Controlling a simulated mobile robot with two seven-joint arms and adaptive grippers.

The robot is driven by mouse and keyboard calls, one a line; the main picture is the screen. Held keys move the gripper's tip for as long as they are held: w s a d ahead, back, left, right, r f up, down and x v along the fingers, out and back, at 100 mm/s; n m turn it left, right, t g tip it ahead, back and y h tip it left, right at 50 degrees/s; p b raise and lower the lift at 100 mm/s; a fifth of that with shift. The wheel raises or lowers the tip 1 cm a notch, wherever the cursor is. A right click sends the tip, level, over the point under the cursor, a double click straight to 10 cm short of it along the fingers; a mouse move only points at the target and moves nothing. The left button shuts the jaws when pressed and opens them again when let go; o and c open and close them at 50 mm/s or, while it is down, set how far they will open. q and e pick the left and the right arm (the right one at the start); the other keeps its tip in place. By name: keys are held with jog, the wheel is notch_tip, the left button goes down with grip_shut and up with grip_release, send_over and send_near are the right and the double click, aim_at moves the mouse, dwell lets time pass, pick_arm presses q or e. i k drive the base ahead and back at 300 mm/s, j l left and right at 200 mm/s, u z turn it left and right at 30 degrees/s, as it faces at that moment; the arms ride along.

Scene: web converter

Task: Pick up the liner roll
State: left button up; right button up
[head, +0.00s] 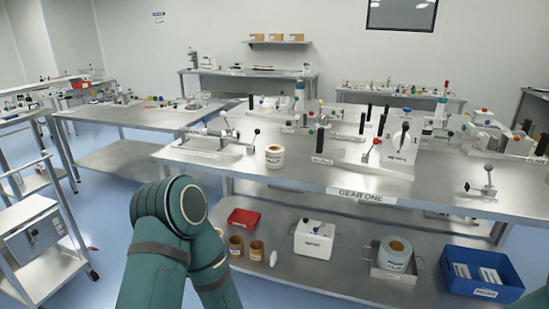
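A larger grey-white labelled roll (394,254) stands in a metal tray (372,269) on the lower shelf. The labels are too small to read, so I cannot tell which one is the liner roll. A bent green arm of mine rises at the lower left, in front of the table. Neither of my grippers shows.
The tabletop holds several fixtures with knobs and levers (400,145). The lower shelf holds a red bin (243,218), brown rolls (257,249), a white box (314,240) and a blue bin (461,290). A cart (35,237) stands left; floor between is clear.

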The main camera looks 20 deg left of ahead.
aim_at(273, 153)
jog(key=i+j+z, duration=0.3)
jog(key=j, duration=0.35)
jog(key=i+j+z, duration=0.1)
jog(key=i+j, duration=0.2)
jog(key=i+j+z, duration=0.15)
jog(key=j, duration=0.3)
jog(key=i+j+z, duration=0.15)
jog(key=j, duration=0.25)
jog(key=i+j+z, duration=0.15)
jog(key=j, duration=0.25)
